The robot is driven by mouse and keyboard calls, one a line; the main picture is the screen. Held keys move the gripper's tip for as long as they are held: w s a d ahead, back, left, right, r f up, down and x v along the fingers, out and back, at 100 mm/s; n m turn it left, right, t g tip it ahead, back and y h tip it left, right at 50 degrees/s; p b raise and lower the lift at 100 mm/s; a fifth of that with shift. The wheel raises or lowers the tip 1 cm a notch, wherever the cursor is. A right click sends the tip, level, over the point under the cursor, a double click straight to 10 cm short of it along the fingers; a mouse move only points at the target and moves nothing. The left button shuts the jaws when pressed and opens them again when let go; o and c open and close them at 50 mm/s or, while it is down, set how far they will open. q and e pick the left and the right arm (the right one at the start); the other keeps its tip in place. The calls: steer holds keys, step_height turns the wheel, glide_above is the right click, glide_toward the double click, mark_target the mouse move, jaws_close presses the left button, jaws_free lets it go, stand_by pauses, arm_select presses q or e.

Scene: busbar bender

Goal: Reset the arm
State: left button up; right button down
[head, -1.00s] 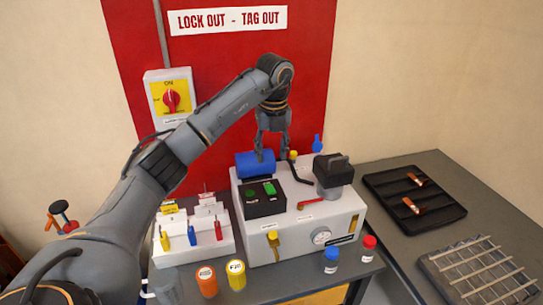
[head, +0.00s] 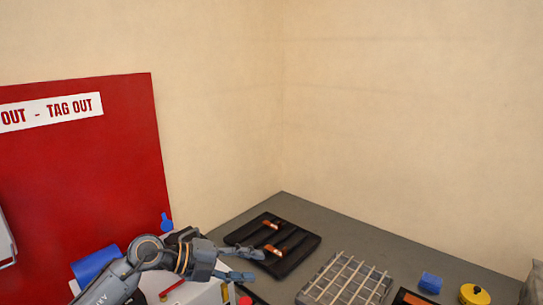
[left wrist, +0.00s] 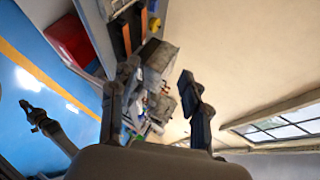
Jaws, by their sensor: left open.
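My left gripper (head: 257,265) is low in the head view, with its fingers apart, empty and pointing right. It is in front of the black tray and above the right part of the white bender box (head: 205,293). The box is mostly hidden by my arm and cut by the lower edge. Its blue cylinder (head: 94,262) shows left of my arm. In the left wrist view the two fingers of this gripper (left wrist: 158,88) are spread with nothing between them. A dark jointed part shows at the left there, perhaps my right arm; its jaw state is unclear.
The black tray (head: 300,243) holds two copper pieces on the grey table (head: 355,243). A rack with metal bars (head: 345,283), a blue block (head: 430,282) and a yellow round item (head: 473,294) lie to the right. The red lockout board (head: 90,190) is at left.

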arm_select(q)
step_height(320, 180, up, 8)
steer(key=s+n+t+h, duration=0.3)
steer(key=n+t, duration=0.7)
steer(key=t, duration=0.1)
steer(key=s+a+f+n+y, duration=0.3)
steer(key=a+f+n+y, duration=0.4)
steer(key=f+n+y, duration=0.15)
steer(key=s+a+f+n+y, duration=0.2)
steer(key=a+f+n+y, duration=0.5)
steer(key=a+n+y, duration=0.15)
steer(key=s+f+n+g+h, duration=0.1)
steer(key=s+f+g, duration=0.6)
steer(key=s, duration=0.6)
steer(key=s+f+n+g+h, duration=0.15)
steer(key=s+f+g, duration=0.5)
steer(key=s, duration=0.65)
step_height(320, 180, down, 28)
steer(key=b, duration=0.2)
steer(key=s+a+f+y+b, duration=0.1)
steer(key=s+a+f+b, duration=0.1)
steer(key=s+f, duration=1.6)
step_height(320, 180, down, 2)
steer(key=shift+a+f+g, duration=0.2)
steer(key=shift+g, duration=0.25)
